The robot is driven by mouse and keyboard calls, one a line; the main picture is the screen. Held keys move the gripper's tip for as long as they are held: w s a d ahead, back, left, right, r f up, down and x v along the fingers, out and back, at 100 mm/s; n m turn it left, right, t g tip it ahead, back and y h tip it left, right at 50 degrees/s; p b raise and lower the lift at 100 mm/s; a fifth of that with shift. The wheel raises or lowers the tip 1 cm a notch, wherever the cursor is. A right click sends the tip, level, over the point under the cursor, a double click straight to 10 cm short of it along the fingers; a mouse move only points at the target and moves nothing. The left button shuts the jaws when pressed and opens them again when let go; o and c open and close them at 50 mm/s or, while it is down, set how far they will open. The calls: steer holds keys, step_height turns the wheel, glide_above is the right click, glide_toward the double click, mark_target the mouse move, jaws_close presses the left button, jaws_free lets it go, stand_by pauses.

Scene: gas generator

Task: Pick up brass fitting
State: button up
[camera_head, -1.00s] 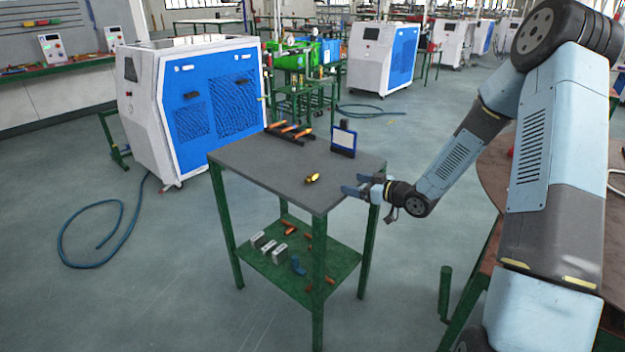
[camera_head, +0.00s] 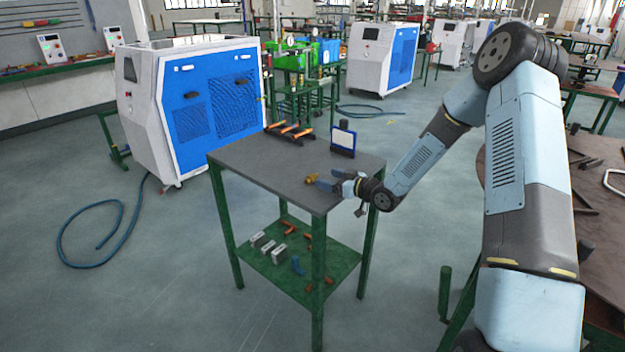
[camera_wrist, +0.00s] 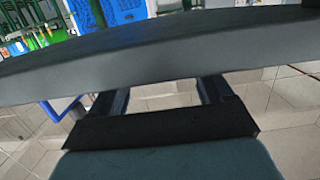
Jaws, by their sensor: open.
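The brass fitting (camera_head: 312,180) lies on the grey top of the green-legged table (camera_head: 260,170), near its front right part. My gripper (camera_head: 323,181) is open at the table's right front edge, with its fingers pointing left toward the fitting. The fingertips are very close to the fitting; I cannot tell whether they touch it. In the wrist view the gripper's fingers (camera_wrist: 165,92) are spread apart, and the grey table edge crosses in front of them and hides their tips. The fitting does not show in the wrist view.
A blue-framed device (camera_head: 343,140) stands at the table's back right corner. Orange-handled tools (camera_head: 290,130) lie at the back. The lower shelf (camera_head: 300,265) holds small boxes and pipe parts. The table's left half is clear. A brown round table (camera_head: 590,220) is at right.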

mark_target(316, 175)
steer(key=shift+x, duration=2.35)
steer(key=shift+s+a+r, duration=0.15)
steer(key=shift+s, duration=0.05)
steer(key=c, duration=1.2)
